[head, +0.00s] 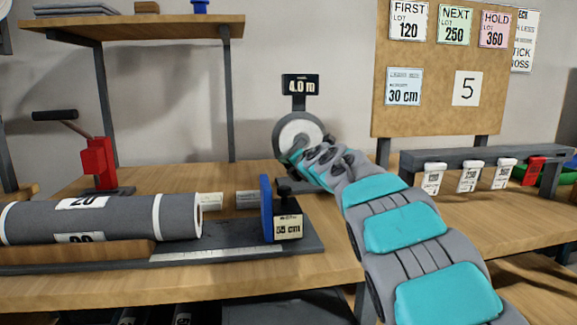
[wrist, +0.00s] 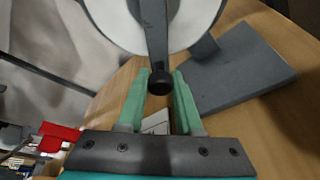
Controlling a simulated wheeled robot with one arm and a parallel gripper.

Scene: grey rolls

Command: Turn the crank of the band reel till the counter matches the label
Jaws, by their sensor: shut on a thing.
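The band reel (head: 299,129) is a white disc with a grey rim at the back of the bench. Its counter (head: 300,86), on a post above, reads 4.0 m. In the wrist view the reel (wrist: 120,18) fills the top, with a dark crank (wrist: 154,35) ending in a round black knob (wrist: 160,84). My gripper (wrist: 161,88) has its two green fingers on either side of this knob, shut on it. In the head view my gripper (head: 291,155) is at the reel's lower edge, partly hidden by my arm. I cannot tell which label belongs to the reel.
A corkboard (head: 436,120) holds lot cards, a 30 cm card and a card (head: 467,88) reading 5. A grey roll (head: 120,218) lies at left, near a blue disc stop (head: 266,208). A red clamp (head: 98,160) stands behind. Tags (head: 470,176) hang from a rail at right.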

